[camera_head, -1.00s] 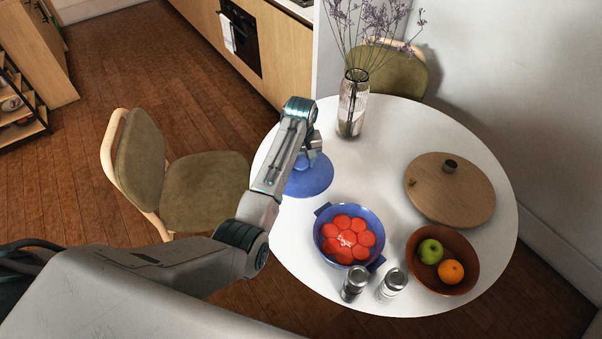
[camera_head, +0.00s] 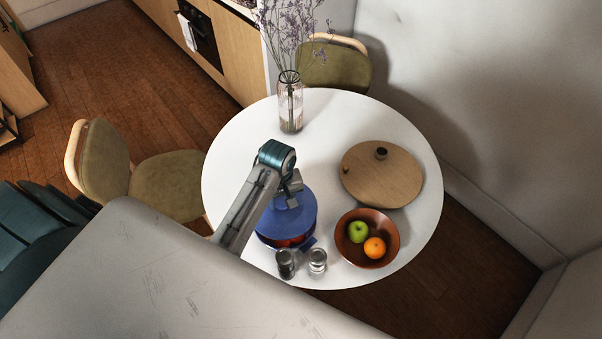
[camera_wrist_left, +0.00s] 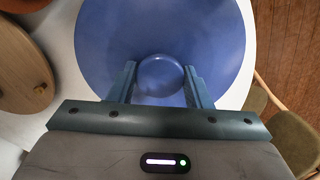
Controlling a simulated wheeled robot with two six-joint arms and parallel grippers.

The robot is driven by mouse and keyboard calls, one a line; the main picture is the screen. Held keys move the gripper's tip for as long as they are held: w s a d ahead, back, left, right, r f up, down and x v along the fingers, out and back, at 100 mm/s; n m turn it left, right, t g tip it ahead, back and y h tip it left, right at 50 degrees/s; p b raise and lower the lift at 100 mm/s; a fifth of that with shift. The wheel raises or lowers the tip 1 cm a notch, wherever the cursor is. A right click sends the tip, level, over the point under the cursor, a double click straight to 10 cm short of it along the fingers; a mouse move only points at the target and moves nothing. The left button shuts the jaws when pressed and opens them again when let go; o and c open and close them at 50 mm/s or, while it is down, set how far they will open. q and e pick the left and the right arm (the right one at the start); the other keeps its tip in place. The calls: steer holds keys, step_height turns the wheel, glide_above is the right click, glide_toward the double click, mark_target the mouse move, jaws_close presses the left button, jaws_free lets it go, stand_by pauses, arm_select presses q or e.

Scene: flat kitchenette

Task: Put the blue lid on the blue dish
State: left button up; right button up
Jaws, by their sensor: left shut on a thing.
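The blue lid (camera_head: 301,222) is a round disc with a knob, held flat over the blue dish (camera_head: 309,242) on the round white table. My left gripper (camera_head: 289,199) is shut on the lid's knob from above. In the left wrist view the lid (camera_wrist_left: 110,35) fills the upper middle, with its knob between the two fingers of my gripper (camera_wrist_left: 160,76). The lid hides most of the dish; a strip of its red contents (camera_head: 285,243) shows below the lid's near edge. I cannot tell whether lid and dish touch. My right gripper is not in view.
Two shakers (camera_head: 317,261) stand close in front of the dish. A brown bowl (camera_head: 386,223) with an apple and an orange is to the right. A round wooden board (camera_head: 375,185) lies behind it. A glass vase (camera_head: 290,105) stands at the back. The table's left side is clear.

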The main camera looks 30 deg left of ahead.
mark_target(284, 211)
arm_select(q)
steer(key=shift+s+d+r, duration=0.2)
steer(key=shift+s+d, duration=0.05)
steer(key=shift+s, duration=0.05)
steer(key=shift+d, duration=0.15)
steer(key=shift+f, duration=0.5)
step_height(284, 211, down, 2)
steer(key=shift+f, duration=1.15)
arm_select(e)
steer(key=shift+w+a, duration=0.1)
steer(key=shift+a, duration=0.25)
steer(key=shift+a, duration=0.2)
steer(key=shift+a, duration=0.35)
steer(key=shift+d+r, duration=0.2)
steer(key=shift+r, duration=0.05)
